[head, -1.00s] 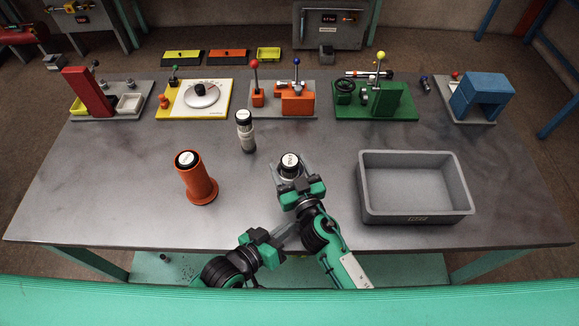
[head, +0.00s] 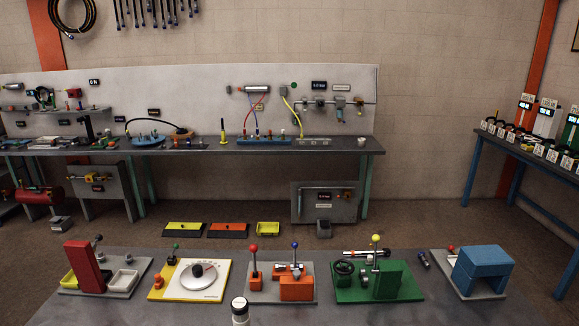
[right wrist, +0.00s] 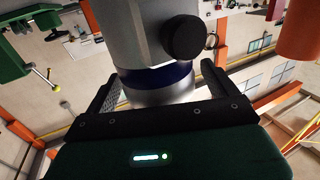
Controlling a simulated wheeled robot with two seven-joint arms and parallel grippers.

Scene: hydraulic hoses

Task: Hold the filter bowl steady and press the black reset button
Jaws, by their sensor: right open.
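In the right wrist view, a grey cylindrical body (right wrist: 150,48) with a dark blue band fills the upper middle; it looks like the filter bowl, though I cannot be sure. A round black knob (right wrist: 184,38), possibly the reset button, sticks out from its side. My right gripper (right wrist: 158,88) is open, with one finger on each side of the cylinder's grey end. Gaps show between the fingers and the cylinder. The far part of the cylinder is cut off by the frame. My left gripper is in neither current view.
In the head view, several fixtures stand along the table's back, including a green one (head: 403,283) and a blue one (head: 482,270). A white-capped canister (head: 240,308) shows at the bottom edge. An orange cylinder (right wrist: 299,32) is at the wrist view's upper right.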

